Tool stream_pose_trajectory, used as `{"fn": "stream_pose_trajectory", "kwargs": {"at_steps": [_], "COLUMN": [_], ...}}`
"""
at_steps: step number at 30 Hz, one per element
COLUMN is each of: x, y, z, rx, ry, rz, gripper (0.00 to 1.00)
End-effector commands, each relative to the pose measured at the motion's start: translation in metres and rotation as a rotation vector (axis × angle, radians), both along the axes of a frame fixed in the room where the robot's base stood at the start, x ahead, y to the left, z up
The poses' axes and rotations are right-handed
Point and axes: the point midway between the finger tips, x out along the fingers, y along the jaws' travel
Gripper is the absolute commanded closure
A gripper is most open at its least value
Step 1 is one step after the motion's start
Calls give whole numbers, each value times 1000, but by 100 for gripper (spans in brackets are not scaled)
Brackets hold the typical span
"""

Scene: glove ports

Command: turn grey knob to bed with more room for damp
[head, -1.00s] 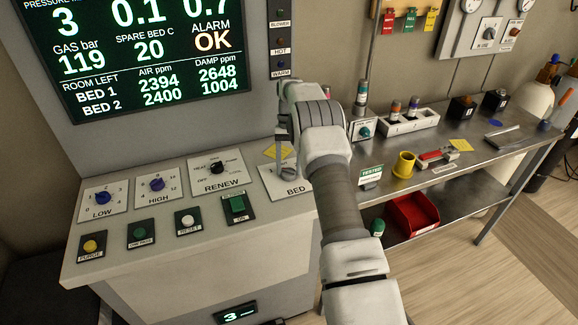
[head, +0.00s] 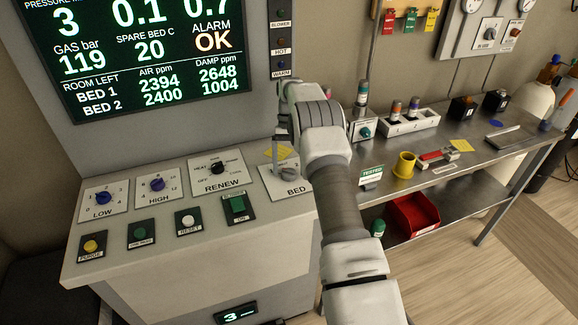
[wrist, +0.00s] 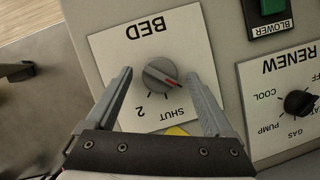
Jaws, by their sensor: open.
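The grey knob (wrist: 161,78) sits on a white plate (wrist: 125,58) marked BED. In the wrist view its red line points right and slightly down, off the SHUT and 2 marks, toward my right finger, which hides any label there. My gripper (wrist: 161,75) is open, with a finger on each side of the knob in that view and gaps to both. In the head view my gripper (head: 284,150) is above the BED plate (head: 285,185). The screen (head: 150,60) shows damp room 2648 for bed 1 and 1004 for bed 2.
The RENEW knob (head: 217,168) and the green BLOWER switch (head: 237,205) are just left of the BED plate in the head view. A yellow note (head: 277,152) lies behind the plate. A steel bench (head: 450,175) with a yellow cup (head: 404,165) stands to the right.

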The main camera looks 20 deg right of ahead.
Motion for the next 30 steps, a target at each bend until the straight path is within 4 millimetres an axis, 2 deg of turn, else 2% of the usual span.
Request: {"fn": "stream_pose_trajectory", "kwargs": {"at_steps": [5, 8, 22, 30], "x": [1, 1, -57, -76], "y": [0, 0, -63, -85], "z": [19, 40, 90, 107], "rx": [-1, -1, 0, -1], "ry": [-4, -7, -2, -2], "rz": [0, 1, -4, -1], "gripper": [13, 13, 13, 13]}}
